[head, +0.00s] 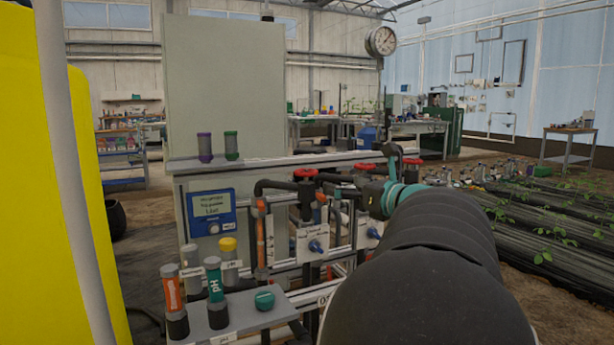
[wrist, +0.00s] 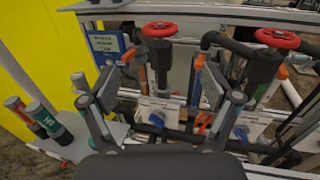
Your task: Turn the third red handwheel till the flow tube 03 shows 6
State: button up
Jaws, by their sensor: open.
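Three red handwheels stand in a row on the skid in the head view: the left one (head: 305,174), the middle one (head: 365,168) and the right one (head: 413,161), which is partly hidden by my arm. Two red handwheels show in the wrist view, one at upper centre (wrist: 160,29) and one at upper right (wrist: 278,38). My gripper (wrist: 162,85) is open and empty, its fingers apart in front of and below these wheels, touching neither. In the head view my arm hides much of the skid's right side. I cannot read flow tube 03 or its level.
A blue control box (head: 211,212) hangs on the skid's left. Capped probes (head: 214,278) stand on a front shelf (head: 246,312). Black pipes and blue knobs (head: 316,246) crowd below the wheels. A yellow tank (head: 88,200) fills the left edge. Plant beds (head: 540,225) lie right.

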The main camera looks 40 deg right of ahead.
aim_at(315, 176)
jog(key=w, duration=1.3)
jog(key=shift+w, duration=0.25)
jog(key=shift+c, duration=0.2)
jog(key=c, duration=1.1)
jog(key=shift+p, duration=0.45)
